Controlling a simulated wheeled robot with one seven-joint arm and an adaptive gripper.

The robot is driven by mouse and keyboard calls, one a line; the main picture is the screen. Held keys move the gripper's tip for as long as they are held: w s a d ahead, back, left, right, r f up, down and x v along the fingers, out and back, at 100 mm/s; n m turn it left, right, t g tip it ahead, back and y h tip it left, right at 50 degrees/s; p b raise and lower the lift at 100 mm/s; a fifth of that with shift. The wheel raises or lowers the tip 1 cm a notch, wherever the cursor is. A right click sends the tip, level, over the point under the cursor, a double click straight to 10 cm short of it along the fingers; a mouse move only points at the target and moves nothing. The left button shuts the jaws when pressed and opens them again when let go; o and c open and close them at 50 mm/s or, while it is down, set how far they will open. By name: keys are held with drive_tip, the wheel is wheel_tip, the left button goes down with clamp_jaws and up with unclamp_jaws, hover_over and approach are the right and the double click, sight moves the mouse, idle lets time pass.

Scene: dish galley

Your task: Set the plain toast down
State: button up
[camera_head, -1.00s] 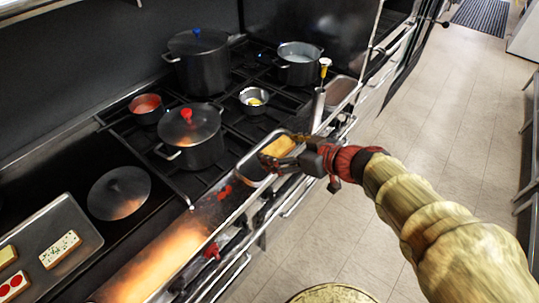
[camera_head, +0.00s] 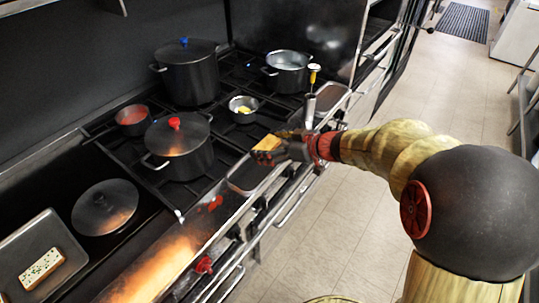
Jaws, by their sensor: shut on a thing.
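The plain toast (camera_head: 266,143) is a small golden-tan slice at the tip of my gripper (camera_head: 270,152), at the front edge of the stove in the head view. My gripper is shut on the toast and holds it over or beside the far end of a shallow dark tray (camera_head: 246,183). The fingers hide part of the toast. I cannot tell whether the toast touches anything below it. A speckled toast (camera_head: 41,269) lies on a grey tray (camera_head: 72,240) at the lower left.
On the stove stand a blue-knobbed pot (camera_head: 188,75), a red-knobbed pot (camera_head: 180,150), an open pot (camera_head: 288,75) and small bowls. A loose lid (camera_head: 104,206) lies at the left. A second shallow tray (camera_head: 330,98) and an upright handled tool (camera_head: 313,80) are just beyond my gripper.

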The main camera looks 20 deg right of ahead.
drive_tip(key=shift+w+d+f, duration=0.15)
drive_tip(key=shift+w+f, duration=0.25)
drive_tip(key=shift+f, duration=0.2)
drive_tip(key=shift+w+d+f, duration=0.15)
drive_tip(key=shift+w+f, duration=0.25)
drive_tip(key=shift+f, duration=0.15)
drive_tip(key=shift+f+b, duration=0.7)
drive_tip(key=shift+f, duration=0.6)
drive_tip(key=shift+f, duration=0.15)
drive_tip(key=o, duration=1.2)
drive_tip(key=shift+o, duration=0.2)
